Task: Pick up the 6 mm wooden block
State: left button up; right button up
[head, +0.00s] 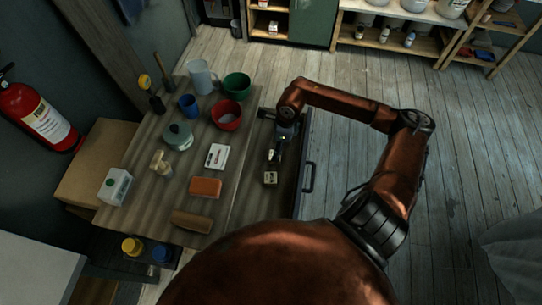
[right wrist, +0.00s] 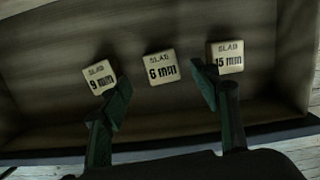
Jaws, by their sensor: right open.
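The 6 mm wooden block (right wrist: 161,68) is a pale block with dark printing, lying in an open drawer (head: 303,145) in the right wrist view. My right gripper (right wrist: 163,84) is open, its dark fingers spread to either side of the 6 mm block, with the block a little beyond the tips. In the head view my right gripper (head: 274,156) reaches down into the drawer. One pale block (head: 270,178) shows near it there; its label is too small to read, and the arm hides part of the drawer. My left gripper is not in view.
The 9 mm block (right wrist: 99,77) sits close by the left finger and the 15 mm block (right wrist: 228,57) by the right finger. The drawer walls surround them. The tabletop beside holds a red bowl (head: 227,115), green bowl (head: 237,85) and orange brick-like block (head: 205,187).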

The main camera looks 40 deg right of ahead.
jog(key=f, duration=0.7)
jog(key=shift+w+a+f+b, duration=0.1)
jog(key=shift+w+f+b, duration=0.1)
jog(key=shift+w+b, duration=0.15)
jog(key=shift+s, duration=0.1)
jog(key=shift+c, duration=0.6)
jog(key=c, duration=1.2)
